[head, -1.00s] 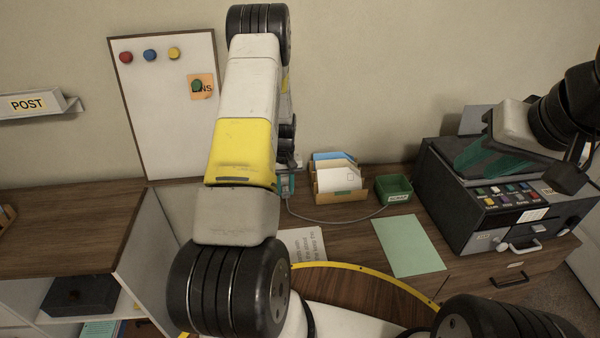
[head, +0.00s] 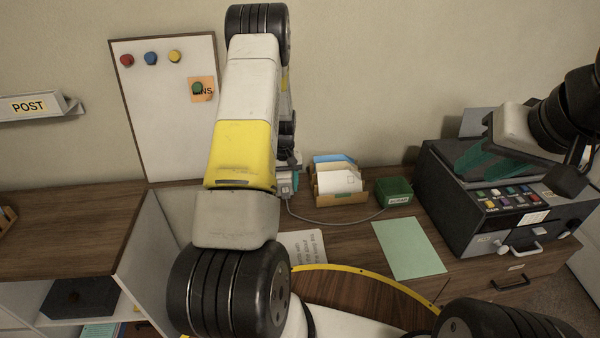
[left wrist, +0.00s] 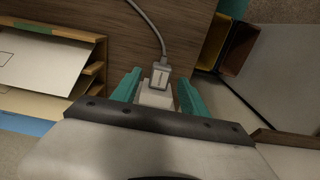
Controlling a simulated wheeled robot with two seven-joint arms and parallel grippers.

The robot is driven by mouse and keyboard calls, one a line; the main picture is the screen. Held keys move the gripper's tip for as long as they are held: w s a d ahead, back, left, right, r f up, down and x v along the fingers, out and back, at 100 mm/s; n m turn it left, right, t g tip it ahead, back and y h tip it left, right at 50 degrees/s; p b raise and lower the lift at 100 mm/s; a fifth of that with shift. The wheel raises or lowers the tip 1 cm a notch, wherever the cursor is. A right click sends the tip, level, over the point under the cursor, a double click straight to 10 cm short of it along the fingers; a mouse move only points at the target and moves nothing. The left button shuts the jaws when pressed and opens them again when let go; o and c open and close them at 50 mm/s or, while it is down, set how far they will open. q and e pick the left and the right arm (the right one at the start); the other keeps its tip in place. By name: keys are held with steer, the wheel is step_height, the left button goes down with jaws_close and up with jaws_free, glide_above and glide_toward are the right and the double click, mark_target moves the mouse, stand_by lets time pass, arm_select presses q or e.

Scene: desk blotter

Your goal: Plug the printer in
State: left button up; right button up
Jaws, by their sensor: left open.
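The grey plug (left wrist: 160,75) is on the end of a grey cord (left wrist: 148,25) in the left wrist view. A pale block (left wrist: 156,97) sits right behind it; I cannot tell whether the plug is seated in anything. My left gripper (left wrist: 158,92) is open, its teal fingers on either side of the plug and block with gaps. In the head view my arm mostly hides this gripper; the plug (head: 287,188) shows at the arm's right edge.
A wooden letter holder (head: 340,190) and a green box (head: 395,192) stand at the back of the desk. A pale green sheet (head: 408,248) and a printed page (head: 304,247) lie in front. A whiteboard (head: 165,110) leans on the wall behind my left arm.

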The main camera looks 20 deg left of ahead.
mark_target(285, 189)
arm_select(q)
step_height(285, 189, up, 6)
steer(key=shift+r, duration=0.15)
stand_by(0.8)
